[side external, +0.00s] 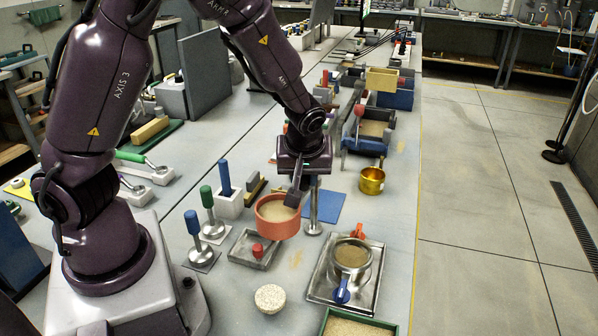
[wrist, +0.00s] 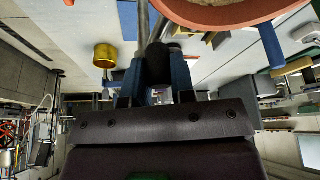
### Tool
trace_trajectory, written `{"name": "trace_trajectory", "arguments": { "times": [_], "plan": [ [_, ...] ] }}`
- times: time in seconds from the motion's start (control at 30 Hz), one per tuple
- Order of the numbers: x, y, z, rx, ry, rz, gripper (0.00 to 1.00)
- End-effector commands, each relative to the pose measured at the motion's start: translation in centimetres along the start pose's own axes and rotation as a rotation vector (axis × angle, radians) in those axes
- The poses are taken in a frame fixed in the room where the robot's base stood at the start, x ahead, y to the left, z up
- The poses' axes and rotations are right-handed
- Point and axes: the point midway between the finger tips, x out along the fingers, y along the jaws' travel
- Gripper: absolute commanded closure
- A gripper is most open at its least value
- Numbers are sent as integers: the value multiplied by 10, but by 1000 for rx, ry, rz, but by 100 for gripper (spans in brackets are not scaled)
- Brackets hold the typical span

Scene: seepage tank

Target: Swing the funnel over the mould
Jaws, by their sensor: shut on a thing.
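The orange round funnel (side external: 277,228) has pale sand showing inside its rim. It hangs beside a metal post (side external: 313,222), left of the round metal mould (side external: 350,270). The mould holds brown sand and stands on a metal tray, with a blue handle at its front. My gripper (side external: 297,192) is at the funnel's back right edge. In the wrist view, the funnel (wrist: 215,14) fills the top right. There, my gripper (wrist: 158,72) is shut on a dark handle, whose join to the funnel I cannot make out.
A metal tray (side external: 312,291) with a red part lies under the mould. A gold cup (side external: 372,182) stands behind it. A shallow grey tray (side external: 240,247) with a red knob and a speckled round block (side external: 269,298) are near the funnel. Blue- and green-handled tools stand left.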

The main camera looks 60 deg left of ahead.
Motion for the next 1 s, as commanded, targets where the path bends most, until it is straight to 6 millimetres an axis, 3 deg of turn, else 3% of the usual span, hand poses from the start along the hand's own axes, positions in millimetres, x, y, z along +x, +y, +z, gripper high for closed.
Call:
{"name": "trace_trajectory", "arguments": {
  "times": [1.0],
  "plan": [
    [-2,42,4,-814,-4,-336,100]
  ]
}}
